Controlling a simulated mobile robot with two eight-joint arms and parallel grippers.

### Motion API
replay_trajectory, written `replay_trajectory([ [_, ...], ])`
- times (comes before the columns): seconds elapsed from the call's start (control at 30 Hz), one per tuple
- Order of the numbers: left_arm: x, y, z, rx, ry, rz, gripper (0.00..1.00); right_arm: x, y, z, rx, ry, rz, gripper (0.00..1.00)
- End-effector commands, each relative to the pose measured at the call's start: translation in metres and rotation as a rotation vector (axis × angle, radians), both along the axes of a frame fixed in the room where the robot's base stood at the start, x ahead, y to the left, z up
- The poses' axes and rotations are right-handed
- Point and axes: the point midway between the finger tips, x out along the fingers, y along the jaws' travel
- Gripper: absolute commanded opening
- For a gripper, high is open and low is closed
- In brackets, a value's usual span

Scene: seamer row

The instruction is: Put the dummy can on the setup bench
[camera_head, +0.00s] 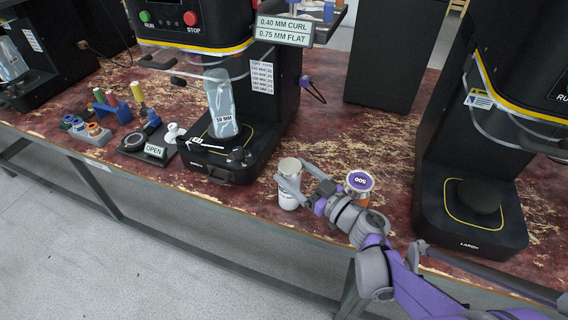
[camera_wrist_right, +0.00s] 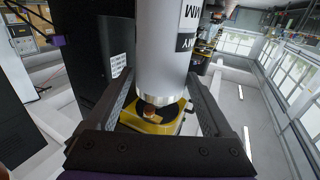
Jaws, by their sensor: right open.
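A white can with a silver end (camera_head: 289,196), which I take to be the dummy can, stands upright on the worn dark-red bench top (camera_head: 270,205) near its front edge. My right gripper (camera_head: 298,175) has its open fingers on either side of this can. In the right wrist view the can (camera_wrist_right: 166,45) fills the space between the fingers, with part of a black-lettered label showing. Whether the fingers touch it is unclear. My left gripper is not in view. I cannot tell whether a separate setup bench is in view.
Small tools and rings (camera_head: 90,130) lie at the left. Some bare bench top lies between the machines.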

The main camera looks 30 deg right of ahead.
Motion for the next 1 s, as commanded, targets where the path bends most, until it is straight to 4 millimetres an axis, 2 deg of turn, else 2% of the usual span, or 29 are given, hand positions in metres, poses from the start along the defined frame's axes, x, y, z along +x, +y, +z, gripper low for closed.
replay_trajectory([
  [0.03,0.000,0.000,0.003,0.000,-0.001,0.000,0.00,-0.013,-0.004,0.001,-0.002,-0.001,-0.005,0.85],
  [0.2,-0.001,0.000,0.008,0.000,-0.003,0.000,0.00,-0.045,-0.012,0.001,-0.002,0.000,-0.005,0.85],
  [0.4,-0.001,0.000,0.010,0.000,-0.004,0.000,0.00,-0.067,-0.018,0.000,-0.001,0.000,-0.002,0.85],
  [1.0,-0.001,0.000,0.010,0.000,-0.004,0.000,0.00,-0.071,-0.018,0.000,0.000,0.000,0.001,0.85],
])
